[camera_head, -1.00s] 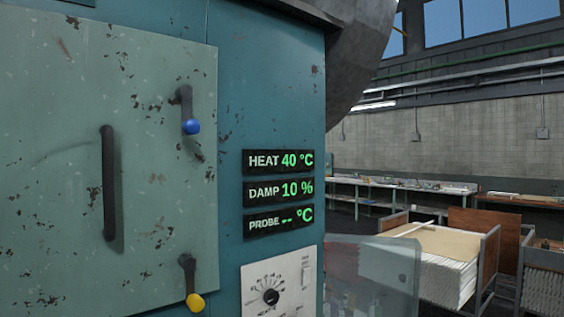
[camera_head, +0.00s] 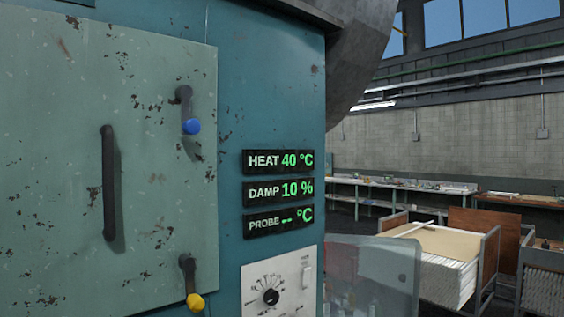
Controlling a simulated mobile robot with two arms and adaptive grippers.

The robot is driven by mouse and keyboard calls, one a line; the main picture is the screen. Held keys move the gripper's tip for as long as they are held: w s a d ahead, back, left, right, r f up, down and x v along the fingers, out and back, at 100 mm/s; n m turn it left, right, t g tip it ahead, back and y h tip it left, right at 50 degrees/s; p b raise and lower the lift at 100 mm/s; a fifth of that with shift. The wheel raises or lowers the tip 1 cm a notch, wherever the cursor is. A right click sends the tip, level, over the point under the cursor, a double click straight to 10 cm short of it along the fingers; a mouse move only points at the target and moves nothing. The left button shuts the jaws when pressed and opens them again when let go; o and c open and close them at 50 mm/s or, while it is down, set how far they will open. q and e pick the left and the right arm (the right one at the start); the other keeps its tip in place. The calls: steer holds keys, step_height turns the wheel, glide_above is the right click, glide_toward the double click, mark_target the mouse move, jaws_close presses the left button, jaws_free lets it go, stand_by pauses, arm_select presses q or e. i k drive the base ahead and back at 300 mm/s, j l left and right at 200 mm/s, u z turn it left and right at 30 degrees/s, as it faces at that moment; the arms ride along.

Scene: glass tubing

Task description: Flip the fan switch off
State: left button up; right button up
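A small white rocker switch (camera_head: 306,279) sits at the upper right of the white control panel (camera_head: 252,283), with tiny lettering above it that is too small to read. Its position, on or off, cannot be told. A black dial knob (camera_head: 271,297) with a printed scale is to its left on the same panel. The lower part of the panel is cut off by the picture edge. Neither of my grippers shows in the head view.
The teal cabinet has a door (camera_head: 60,200) with a black handle (camera_head: 109,183), a blue-tipped latch (camera_head: 191,127) and a yellow-tipped latch (camera_head: 195,302). Displays read HEAT 40 °C (camera_head: 278,161), DAMP 10 % (camera_head: 278,191), PROBE -- °C (camera_head: 278,221). A translucent box (camera_head: 372,275) stands right of the cabinet.

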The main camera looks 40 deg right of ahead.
mark_target(306, 274)
steer(key=z, duration=1.25)
